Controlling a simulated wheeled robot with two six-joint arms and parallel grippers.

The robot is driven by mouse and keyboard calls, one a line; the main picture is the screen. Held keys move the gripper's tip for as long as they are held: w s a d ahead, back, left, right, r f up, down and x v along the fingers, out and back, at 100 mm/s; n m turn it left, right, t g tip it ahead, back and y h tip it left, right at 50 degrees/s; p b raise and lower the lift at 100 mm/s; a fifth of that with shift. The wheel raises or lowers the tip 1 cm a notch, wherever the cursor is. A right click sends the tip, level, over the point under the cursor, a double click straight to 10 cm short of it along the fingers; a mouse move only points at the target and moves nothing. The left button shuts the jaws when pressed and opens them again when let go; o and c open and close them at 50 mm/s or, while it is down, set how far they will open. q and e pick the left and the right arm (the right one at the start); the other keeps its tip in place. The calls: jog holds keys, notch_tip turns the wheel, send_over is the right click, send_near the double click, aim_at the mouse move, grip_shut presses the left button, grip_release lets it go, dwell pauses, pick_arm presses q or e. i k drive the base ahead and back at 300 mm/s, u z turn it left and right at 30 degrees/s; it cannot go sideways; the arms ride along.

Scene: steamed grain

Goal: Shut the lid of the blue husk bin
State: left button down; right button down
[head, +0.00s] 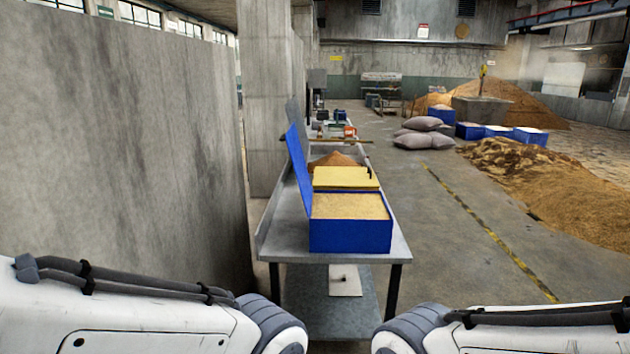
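The blue husk bin (350,236) stands at the near end of a long grey metal bench. It is filled near the rim with pale tan husk (349,206). Its blue lid (298,170) is open and stands up along the bin's left side, leaning slightly to the left. Parts of my two white arms show at the bottom left and bottom right of the head view. Both grippers are out of view, and neither arm touches the bin or lid.
Behind the bin on the bench (285,228) are a yellow board or box (346,178) and a brown grain heap (336,160). A concrete wall (120,130) runs along the left. Grey sacks (412,140) and grain piles (560,185) lie to the right. The floor right of the bench is clear.

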aim_at(291, 139)
jog(key=i, duration=2.7)
jog(key=u, duration=0.3)
